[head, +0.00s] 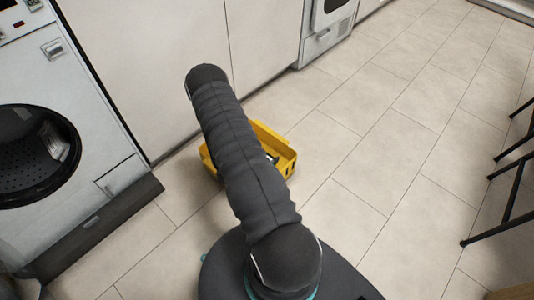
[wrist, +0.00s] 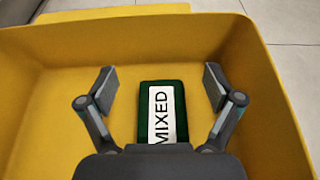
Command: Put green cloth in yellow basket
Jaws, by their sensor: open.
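The yellow basket (head: 280,140) stands on the floor in the head view, partly hidden behind my arm. Its inside fills most of the wrist view (wrist: 262,110). A dark green, flat-sided thing (wrist: 143,118) with a white label reading "MIXED" lies in the basket. It looks boxy, and I cannot tell whether it is cloth. My gripper (wrist: 159,86) is open over the basket, one finger to each side of the green thing, with gaps between. Its near end is hidden by my gripper's body. No other green cloth shows in either view.
A front-loading washer (head: 60,110) stands at the left, beside pale cabinet fronts (head: 150,60). Another white appliance (head: 325,30) is at the back. Black metal legs (head: 510,190) stand at the right. The tiled floor (head: 390,120) between is clear.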

